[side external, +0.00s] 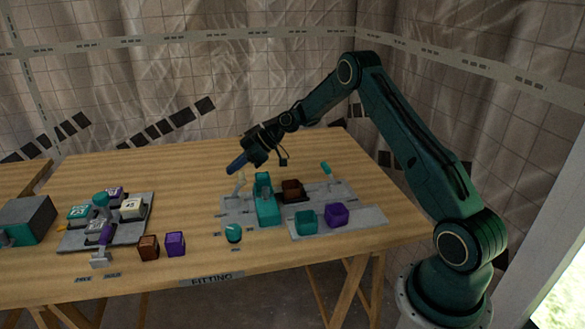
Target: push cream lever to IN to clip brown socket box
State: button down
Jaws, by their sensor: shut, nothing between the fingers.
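The cream lever (240,181) stands up at the left back of the grey fitting panel (235,207). My gripper (236,165) is shut and empty, with its blue fingers close above the lever's top. I cannot tell whether they touch it. A brown open box (292,188) sits in the panel, right of a teal holder (266,207). Another brown box (148,247) stands on the table at the front left. The lever's IN marking is too small to read.
A teal lever (327,169) stands at the panel's right back. Teal (306,219) and purple (336,215) boxes sit on its front right. A teal round piece (233,233) stands in front. A second grey board (75,237) with boxes lies left. The table's back middle is clear.

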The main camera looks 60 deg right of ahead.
jog(key=shift+w+a+r, duration=0.4)
jog(key=shift+r, duration=0.05)
jog(key=f+v, duration=0.1)
jog(key=v, duration=0.9)
jog(key=shift+s+d, duration=0.25)
jog(key=shift+a+r, duration=0.1)
jog(key=shift+r, duration=0.05)
jog(key=s+a+r+m+g+h, duration=0.2)
jog(key=s+a+r+m+h, duration=0.15)
jog(key=s+a+r, duration=1)
jog(key=s+a+m+h, duration=0.1)
jog(key=s+m+h, duration=0.1)
jog(key=s, duration=0.9)
jog(key=s+a+m+h, duration=0.2)
jog(key=s+m, duration=0.1)
jog(key=s, duration=0.9)
jog(key=shift+s+a+r, duration=0.15)
jog(key=shift+a+r, duration=0.15)
jog(key=shift+a, duration=0.05)
